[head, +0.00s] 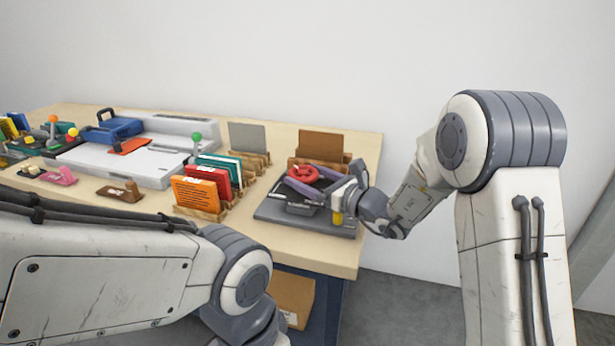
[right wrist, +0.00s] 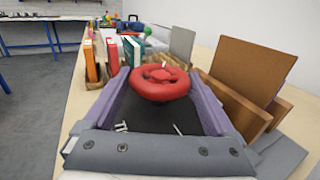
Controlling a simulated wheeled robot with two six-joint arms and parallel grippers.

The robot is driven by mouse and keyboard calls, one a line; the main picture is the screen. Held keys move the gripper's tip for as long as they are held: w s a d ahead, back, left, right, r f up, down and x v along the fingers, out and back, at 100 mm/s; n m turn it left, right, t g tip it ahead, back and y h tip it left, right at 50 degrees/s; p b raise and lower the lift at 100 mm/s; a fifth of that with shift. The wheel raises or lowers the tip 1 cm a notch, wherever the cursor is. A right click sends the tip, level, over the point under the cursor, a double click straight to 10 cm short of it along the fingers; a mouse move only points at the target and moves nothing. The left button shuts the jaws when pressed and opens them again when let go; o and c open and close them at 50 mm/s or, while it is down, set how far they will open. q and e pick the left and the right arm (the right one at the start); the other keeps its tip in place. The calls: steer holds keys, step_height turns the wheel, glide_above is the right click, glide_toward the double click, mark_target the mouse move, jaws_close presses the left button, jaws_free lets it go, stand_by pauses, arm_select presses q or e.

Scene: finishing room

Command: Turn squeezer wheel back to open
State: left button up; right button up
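The squeezer's red wheel (head: 302,174) sits above a dark grey base (head: 335,220) at the right end of the bench. My right gripper (head: 298,174) reaches in from the right with its two purple-grey fingers on either side of the wheel. In the right wrist view the red wheel (right wrist: 160,83) fills the gap between the fingertips of my right gripper (right wrist: 160,72), and both fingers appear to press its rim. A dark flat surface shows below the wheel. My left forearm crosses the lower left of the head view; its gripper is out of frame.
A rack of coloured books (head: 198,195) stands just left of the squeezer. A wooden holder with a brown board (head: 321,145) stands behind it, and a grey board (head: 248,137) beside that. A white machine (head: 125,158) lies further left. A cardboard box (head: 293,298) is under the bench.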

steer(key=c, duration=0.6)
steer(key=shift+n+g+y, duration=0.3)
steer(key=shift+w+d+n+g+y, duration=0.1)
steer(key=shift+d+n+g+y, duration=0.05)
steer(key=shift+n+g+y, duration=0.4)
steer(key=shift+w+n+g+y+p, duration=0.1)
steer(key=shift+n+g+y+p, duration=0.3)
steer(key=shift+n+g, duration=0.45)
steer(key=shift+w+n+g+y+p, duration=0.1)
steer(key=shift+n+g+y+p, duration=0.6)
steer(key=shift+g, duration=0.7)
steer(key=shift+w+n+g+y+p, duration=0.1)
steer(key=shift+n+g+y+p, duration=0.3)
steer(key=shift+n+g, duration=0.75)
steer(key=shift+g, duration=0.55)
steer(key=o, duration=1)
